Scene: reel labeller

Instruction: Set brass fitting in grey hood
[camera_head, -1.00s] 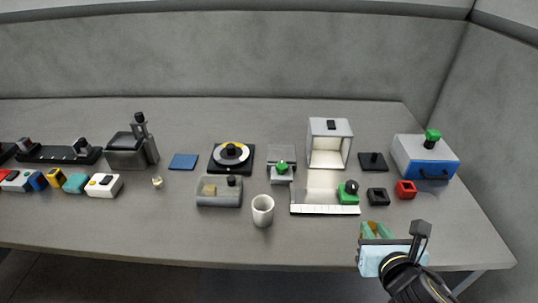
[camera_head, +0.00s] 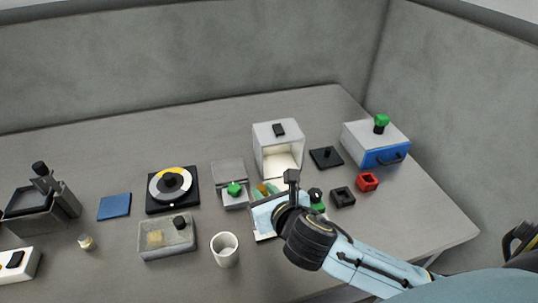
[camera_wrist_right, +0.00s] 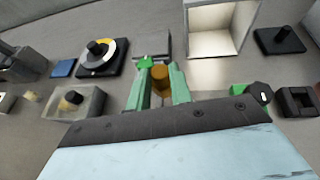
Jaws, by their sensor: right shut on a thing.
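The grey hood (camera_head: 295,130) is a box with an open, brightly lit front and a black block on top. It stands towards the back of the table, right of centre, and also shows in the right wrist view (camera_wrist_right: 222,16). My right gripper (camera_head: 267,189) is in front of the hood, low and to its left. Its green fingers (camera_wrist_right: 159,74) are shut on the brass fitting (camera_wrist_right: 160,79), a brownish-gold cylinder. The fitting is outside the hood. In the head view the fingers and arm largely hide it. My left gripper is not in view.
A grey device with a green knob (camera_head: 234,188) stands close left of my right gripper. A white cup (camera_head: 225,249) and a clear-walled box (camera_head: 167,243) are nearer. Right of the hood are a black plate (camera_head: 326,159), black and red square blocks, and a blue-fronted box (camera_head: 376,146).

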